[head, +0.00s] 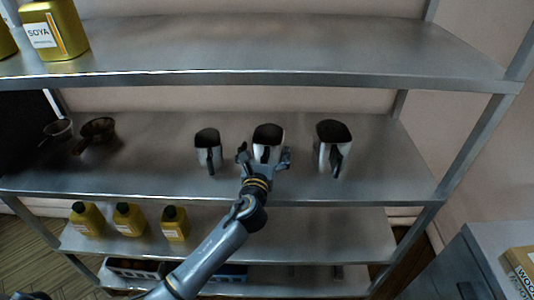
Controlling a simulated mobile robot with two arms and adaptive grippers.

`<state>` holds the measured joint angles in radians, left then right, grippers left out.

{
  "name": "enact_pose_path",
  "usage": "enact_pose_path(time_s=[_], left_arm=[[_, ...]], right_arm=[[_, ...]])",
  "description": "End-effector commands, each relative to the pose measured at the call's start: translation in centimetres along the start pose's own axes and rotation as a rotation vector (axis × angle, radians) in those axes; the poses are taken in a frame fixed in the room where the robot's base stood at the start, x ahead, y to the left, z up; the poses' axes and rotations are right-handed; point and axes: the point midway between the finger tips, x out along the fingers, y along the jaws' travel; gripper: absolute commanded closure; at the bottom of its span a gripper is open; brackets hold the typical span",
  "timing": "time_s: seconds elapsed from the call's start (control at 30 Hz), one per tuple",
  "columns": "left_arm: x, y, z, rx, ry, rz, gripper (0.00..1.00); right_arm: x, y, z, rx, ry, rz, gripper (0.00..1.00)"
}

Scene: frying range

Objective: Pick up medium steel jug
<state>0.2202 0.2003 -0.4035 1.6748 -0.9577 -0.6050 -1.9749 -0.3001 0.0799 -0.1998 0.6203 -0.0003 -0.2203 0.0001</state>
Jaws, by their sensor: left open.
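Three steel jugs with dark insides stand upright in a row on the middle shelf. The medium steel jug (268,135) is the one in the middle. A smaller jug (207,140) stands to its left and a larger jug (333,140) to its right, both with handles toward me. My left gripper (264,154) is open in front of the medium jug, its fingers spread to the left and right of the jug's lower front. The gripper hides the lower part of this jug and any handle there. Whether the fingers touch it I cannot tell. My right gripper is not in view.
The upper shelf (270,50) overhangs the jugs. Dark pans (98,130) lie at the left of the middle shelf (390,180). Several yellow bottles (130,220) stand on the shelf below. A grey cabinet (455,265) stands at the lower right.

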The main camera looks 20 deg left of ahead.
Motion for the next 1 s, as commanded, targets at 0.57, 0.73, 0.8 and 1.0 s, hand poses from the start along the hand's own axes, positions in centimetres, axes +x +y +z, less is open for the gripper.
enact_pose_path(time_s=[0.57,0.73,0.8,1.0], left_arm=[[3.9,0.2,-0.2,0.000,0.000,0.001,0.00],[3.9,0.2,-0.2,0.000,0.000,0.001,0.35],[3.9,0.2,-0.2,0.001,0.000,0.001,0.49],[3.9,0.2,0.0,0.001,-0.004,0.001,0.77]], right_arm=[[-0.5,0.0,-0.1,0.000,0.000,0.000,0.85],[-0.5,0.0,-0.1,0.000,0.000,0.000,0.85],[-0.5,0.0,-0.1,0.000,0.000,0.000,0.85],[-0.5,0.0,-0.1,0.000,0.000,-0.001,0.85]])
